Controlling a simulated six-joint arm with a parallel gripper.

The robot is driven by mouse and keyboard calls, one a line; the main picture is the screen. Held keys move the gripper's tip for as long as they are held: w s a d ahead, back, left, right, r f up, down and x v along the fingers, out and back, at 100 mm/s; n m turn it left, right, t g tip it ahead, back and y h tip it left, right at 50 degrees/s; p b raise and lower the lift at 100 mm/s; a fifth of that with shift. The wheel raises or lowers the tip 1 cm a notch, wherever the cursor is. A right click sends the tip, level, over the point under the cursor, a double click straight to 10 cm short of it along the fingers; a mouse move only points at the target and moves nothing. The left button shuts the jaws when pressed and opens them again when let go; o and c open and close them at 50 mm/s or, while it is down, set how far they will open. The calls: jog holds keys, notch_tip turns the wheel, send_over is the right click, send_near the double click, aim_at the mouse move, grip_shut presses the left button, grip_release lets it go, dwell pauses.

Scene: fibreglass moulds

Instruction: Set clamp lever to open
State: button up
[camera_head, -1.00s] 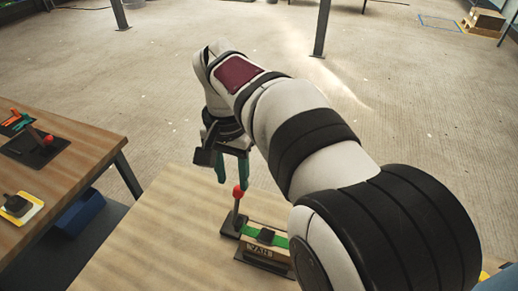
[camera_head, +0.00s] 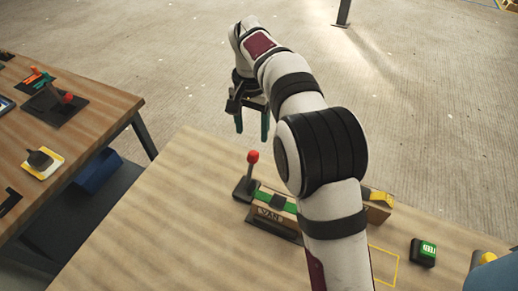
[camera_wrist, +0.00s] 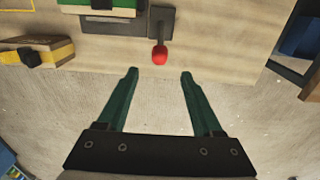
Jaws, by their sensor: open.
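The clamp lever (camera_head: 252,158) is a dark stick with a red knob, standing roughly upright on a dark base on the near table. It sits at the left end of a long dark fixture (camera_head: 274,227) with a green strip. In the wrist view the red knob (camera_wrist: 159,55) shows beyond the fingertips, roughly centred between them. My gripper (camera_head: 252,126) has green fingers, is open and empty, and hangs past the far side of the lever, apart from it. In the wrist view my gripper (camera_wrist: 158,75) has its fingers wide apart.
A yellow-topped block (camera_head: 378,198) lies right of the fixture, behind my arm. A yellow outline and a dark box with a green face (camera_head: 424,252) are further right. Another table (camera_head: 95,105) at the left holds a second red-knobbed lever (camera_head: 67,98). Bare table lies left of the fixture.

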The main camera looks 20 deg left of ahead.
aim_at(252, 158)
notch_tip(252, 158, down, 14)
jog(key=shift+s+f, duration=0.1)
jog(key=shift+f, duration=0.15)
grip_shut()
dwell(1.3)
